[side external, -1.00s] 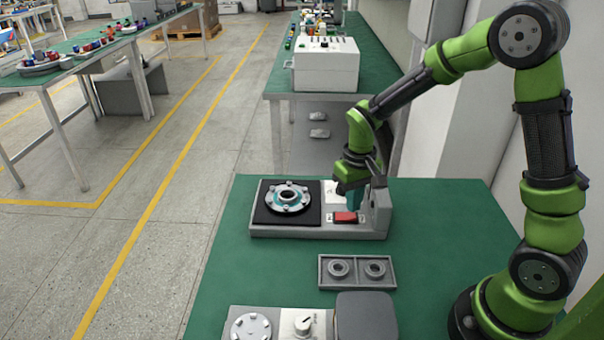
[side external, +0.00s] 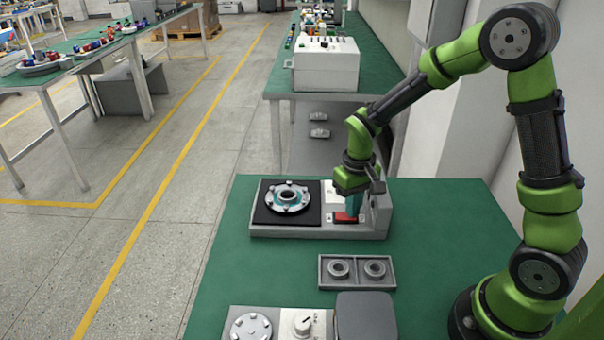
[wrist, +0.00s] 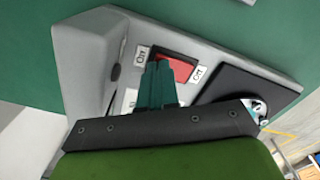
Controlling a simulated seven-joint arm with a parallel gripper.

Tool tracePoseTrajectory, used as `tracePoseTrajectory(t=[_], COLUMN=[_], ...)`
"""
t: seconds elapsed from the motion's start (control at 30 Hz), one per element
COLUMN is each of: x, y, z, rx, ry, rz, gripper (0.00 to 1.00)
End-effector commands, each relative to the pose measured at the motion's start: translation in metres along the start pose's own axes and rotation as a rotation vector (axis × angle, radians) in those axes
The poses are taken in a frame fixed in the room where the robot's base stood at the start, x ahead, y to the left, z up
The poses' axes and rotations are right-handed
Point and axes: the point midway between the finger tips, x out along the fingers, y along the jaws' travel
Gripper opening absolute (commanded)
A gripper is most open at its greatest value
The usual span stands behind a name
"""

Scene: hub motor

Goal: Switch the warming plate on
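The warming plate is a grey unit (side external: 290,231) with a black pad; a round metal hub part (side external: 288,197) sits on the pad. Its red rocker switch (side external: 345,217) is at the front right, and also shows in the wrist view (wrist: 175,64) between two white labels. My gripper (side external: 353,213) points down at the switch. In the wrist view its teal fingers (wrist: 159,66) are together with nothing between them. Their tips overlap the switch's near edge; I cannot tell whether they touch it. The fingers hide part of the switch.
A raised grey block (side external: 380,208) stands at the unit's right end, close beside my gripper. A grey tray (side external: 358,284) with two rings lies in front. A unit with a white knob (side external: 303,325) and a dark grey box (side external: 365,318) are nearer. The green table is clear to the right.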

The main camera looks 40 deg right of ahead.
Motion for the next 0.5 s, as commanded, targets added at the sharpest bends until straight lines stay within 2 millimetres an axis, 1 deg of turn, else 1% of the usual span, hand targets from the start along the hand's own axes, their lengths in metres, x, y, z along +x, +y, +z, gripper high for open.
tracePoseTrajectory(t=[0.27,0.37,0.5], x=[0.004,0.000,-0.010], y=[0.000,0.000,0.000], z=[0.000,0.000,-0.001], rx=[0.000,0.000,0.000], ry=[0.000,0.001,0.002], rz=[0.000,0.000,0.000], gripper=[0.00,0.00,0.00])
